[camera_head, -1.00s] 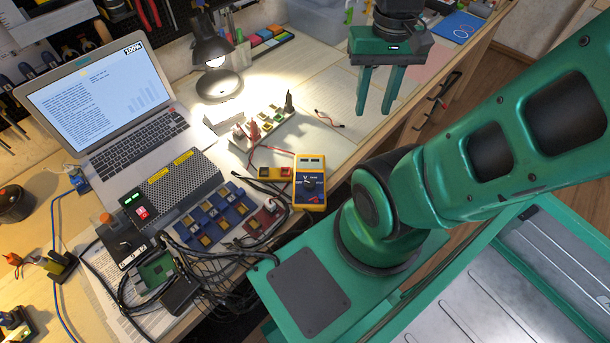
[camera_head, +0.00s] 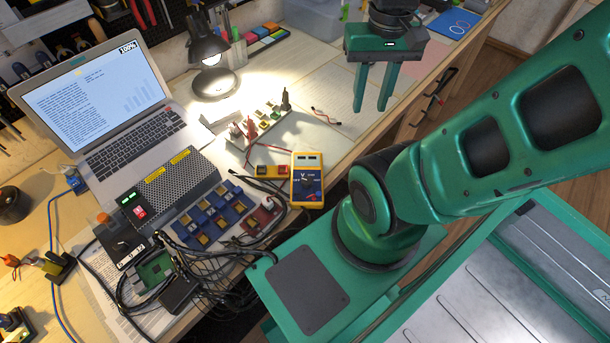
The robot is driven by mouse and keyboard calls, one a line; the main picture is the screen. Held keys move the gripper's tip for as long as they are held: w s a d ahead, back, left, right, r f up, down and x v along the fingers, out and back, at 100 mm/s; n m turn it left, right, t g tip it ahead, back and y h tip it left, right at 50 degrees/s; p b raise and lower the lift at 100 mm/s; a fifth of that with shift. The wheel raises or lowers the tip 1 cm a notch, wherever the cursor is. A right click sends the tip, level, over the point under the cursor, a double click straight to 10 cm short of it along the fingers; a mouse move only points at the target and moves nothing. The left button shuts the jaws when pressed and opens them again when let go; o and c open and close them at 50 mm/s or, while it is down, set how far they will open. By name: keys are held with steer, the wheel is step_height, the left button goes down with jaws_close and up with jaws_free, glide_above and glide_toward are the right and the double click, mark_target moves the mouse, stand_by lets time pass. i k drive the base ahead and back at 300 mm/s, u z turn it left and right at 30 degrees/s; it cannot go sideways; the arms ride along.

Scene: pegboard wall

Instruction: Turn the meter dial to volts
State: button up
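A yellow multimeter (camera_head: 307,193) with a blue face lies near the bench's front edge, just left of my arm's base. Its dial (camera_head: 306,178) sits in the middle of the face, with a "V" mark above it; which way the dial points is too small to tell for sure. My gripper (camera_head: 373,101) hangs above the right part of the bench, up and to the right of the meter and well apart from it. Its two green fingers point down and are spread, with nothing between them.
A tangle of black cables (camera_head: 215,275) lies left of the meter. Blue module trays (camera_head: 212,216), a perforated power supply (camera_head: 180,184), a laptop (camera_head: 100,105) and a lit lamp (camera_head: 208,50) stand further left.

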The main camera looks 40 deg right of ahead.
mark_target(306, 181)
steer(key=k, duration=0.5)
steer(key=z, duration=1.15)
steer(key=k, duration=1.25)
steer(key=u, duration=1.45)
steer(key=i, duration=1.05)
steer(key=z, duration=0.1)
